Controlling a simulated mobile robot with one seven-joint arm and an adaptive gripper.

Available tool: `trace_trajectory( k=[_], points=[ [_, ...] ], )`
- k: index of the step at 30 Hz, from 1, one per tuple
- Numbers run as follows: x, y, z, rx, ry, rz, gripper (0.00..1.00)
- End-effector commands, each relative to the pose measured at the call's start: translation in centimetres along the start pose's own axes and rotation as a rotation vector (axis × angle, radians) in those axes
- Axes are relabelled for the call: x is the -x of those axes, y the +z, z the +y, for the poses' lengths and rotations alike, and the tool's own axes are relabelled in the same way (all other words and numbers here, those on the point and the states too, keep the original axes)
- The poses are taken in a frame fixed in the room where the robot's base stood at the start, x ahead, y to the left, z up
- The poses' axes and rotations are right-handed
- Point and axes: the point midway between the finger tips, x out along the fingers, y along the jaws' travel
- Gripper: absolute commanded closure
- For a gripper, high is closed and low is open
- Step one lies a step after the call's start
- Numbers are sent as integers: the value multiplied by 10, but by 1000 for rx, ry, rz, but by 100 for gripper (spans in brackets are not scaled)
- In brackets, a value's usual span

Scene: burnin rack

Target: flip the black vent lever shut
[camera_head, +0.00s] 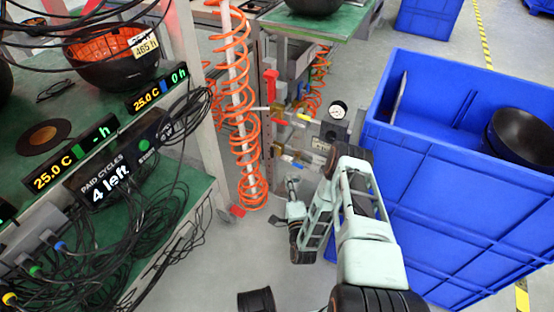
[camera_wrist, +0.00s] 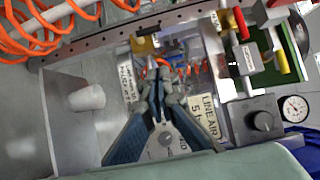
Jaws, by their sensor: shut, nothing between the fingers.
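My gripper (camera_head: 293,190) is shut and empty, low in front of the valve post in the head view. In the wrist view its blue-grey fingers (camera_wrist: 160,78) meet at the tips, over a panel labelled LINE AIR (camera_wrist: 207,115).
A pressure gauge (camera_head: 338,109) and a dark regulator knob (camera_wrist: 263,121) sit beside the levers. Orange coiled hoses (camera_head: 235,100) hang left of the post. A blue crate (camera_head: 460,170) stands at right, a cable-covered rack (camera_head: 170,215) at left. Grey floor shows between.

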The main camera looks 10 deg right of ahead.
Motion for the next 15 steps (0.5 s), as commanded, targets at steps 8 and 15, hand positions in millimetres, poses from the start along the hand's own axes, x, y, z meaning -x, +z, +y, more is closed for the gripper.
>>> trace_trajectory(
  k=[8, 15],
  points=[
    [-1, 0, 0, 1, 1, 0, 100],
    [-27, 1, 1, 3, -3, -1, 100]
  ],
)
